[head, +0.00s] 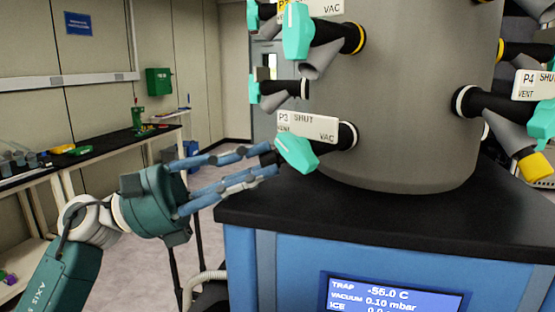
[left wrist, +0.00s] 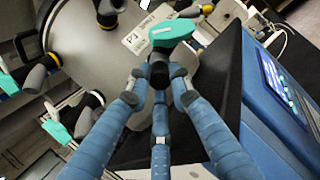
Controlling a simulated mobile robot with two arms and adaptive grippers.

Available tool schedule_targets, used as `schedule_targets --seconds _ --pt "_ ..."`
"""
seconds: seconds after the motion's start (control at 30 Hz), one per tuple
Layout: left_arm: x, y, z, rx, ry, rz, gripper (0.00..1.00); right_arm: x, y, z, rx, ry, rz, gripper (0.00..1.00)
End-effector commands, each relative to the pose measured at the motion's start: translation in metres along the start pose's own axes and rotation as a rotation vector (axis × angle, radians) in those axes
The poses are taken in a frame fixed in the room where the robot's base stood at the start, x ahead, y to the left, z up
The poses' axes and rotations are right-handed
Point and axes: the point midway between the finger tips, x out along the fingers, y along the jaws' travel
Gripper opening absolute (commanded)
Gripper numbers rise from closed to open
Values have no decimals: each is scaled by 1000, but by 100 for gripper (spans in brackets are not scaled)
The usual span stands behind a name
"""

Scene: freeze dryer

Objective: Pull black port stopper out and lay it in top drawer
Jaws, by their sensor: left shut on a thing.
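My left gripper (head: 272,164) comes in from the left with its blue fingers closed around the black stopper (head: 267,158), beside the P3 valve. In the left wrist view the fingers meet on the dark stopper (left wrist: 158,74), just under the teal valve handle (left wrist: 172,33). The same teal handle (head: 297,152) shows in the head view below the P3 tag (head: 307,126), which reads SHUT. The handle and fingers hide the port mouth, so I cannot tell whether the stopper is still seated in it. My right gripper and the top drawer are not in view.
The grey drum (head: 412,100) carries several other valves, including P4 (head: 538,84) with a yellow stopper (head: 535,168). It stands on a black top (head: 370,215) over a blue cabinet (head: 243,270) with a screen (head: 394,296). A side bench (head: 95,155) stands at left.

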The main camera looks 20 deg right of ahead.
Motion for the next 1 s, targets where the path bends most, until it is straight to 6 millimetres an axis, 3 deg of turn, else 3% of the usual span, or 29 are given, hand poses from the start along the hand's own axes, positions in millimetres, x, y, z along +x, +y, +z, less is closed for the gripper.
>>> schedule_targets --seconds 1.0 --pt "-43 0 -2 1 3 0 0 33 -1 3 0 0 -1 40"
